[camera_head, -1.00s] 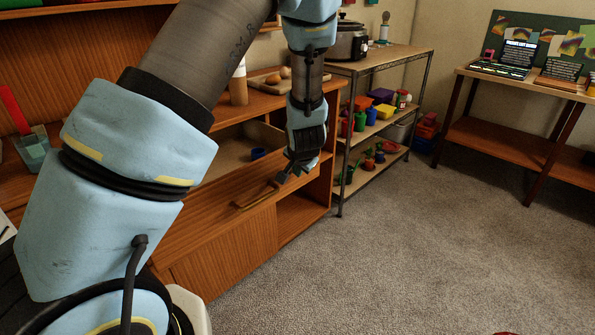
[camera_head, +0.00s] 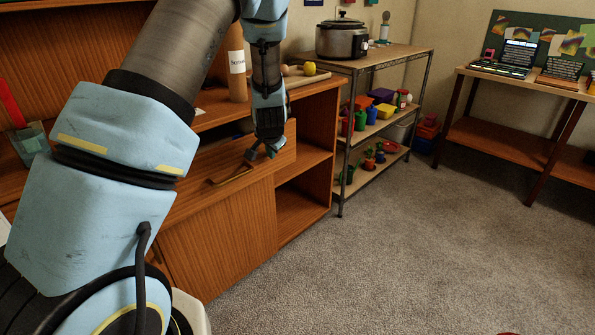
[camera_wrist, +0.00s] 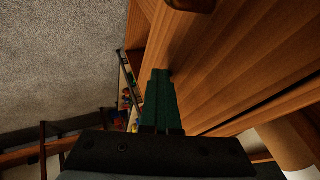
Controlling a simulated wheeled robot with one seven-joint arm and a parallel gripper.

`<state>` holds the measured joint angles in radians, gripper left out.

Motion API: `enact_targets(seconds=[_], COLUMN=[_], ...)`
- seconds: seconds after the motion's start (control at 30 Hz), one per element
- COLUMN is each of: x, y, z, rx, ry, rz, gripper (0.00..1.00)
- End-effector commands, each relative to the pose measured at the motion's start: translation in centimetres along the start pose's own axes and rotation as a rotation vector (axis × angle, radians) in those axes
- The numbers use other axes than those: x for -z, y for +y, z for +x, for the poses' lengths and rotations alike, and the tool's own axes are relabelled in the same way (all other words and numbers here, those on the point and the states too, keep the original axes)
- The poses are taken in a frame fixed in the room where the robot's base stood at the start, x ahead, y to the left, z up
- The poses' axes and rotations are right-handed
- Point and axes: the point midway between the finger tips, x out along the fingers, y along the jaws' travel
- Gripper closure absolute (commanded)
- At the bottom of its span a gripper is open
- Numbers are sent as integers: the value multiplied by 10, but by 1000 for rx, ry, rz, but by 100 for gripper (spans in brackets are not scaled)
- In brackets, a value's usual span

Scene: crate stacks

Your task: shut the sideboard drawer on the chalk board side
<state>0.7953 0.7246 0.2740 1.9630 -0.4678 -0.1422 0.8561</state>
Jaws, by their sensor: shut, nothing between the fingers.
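The sideboard (camera_head: 305,108) is orange-brown wood, on the left in the head view. Its drawer (camera_head: 278,158), on the side nearer the chalk board (camera_head: 557,38), still stands slightly out, with a narrow dark gap above its front. In the wrist view my dark green fingers (camera_wrist: 160,80) are together against or very near the wooden front (camera_wrist: 205,65); exact contact is unclear.
A metal shelf rack (camera_head: 342,178) with toys and a slow cooker (camera_head: 342,38) stands right of the sideboard.

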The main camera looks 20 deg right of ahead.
Motion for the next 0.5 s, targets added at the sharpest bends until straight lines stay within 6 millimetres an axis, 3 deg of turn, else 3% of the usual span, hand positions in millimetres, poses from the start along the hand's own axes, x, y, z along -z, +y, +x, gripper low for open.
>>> enact_targets(seconds=[0.2,0.5], x=[-2,-1], y=[-53,-101], z=[30,55], rx=[5,3], ry=[1,1], rz=[-5,-2], gripper=[100,100])
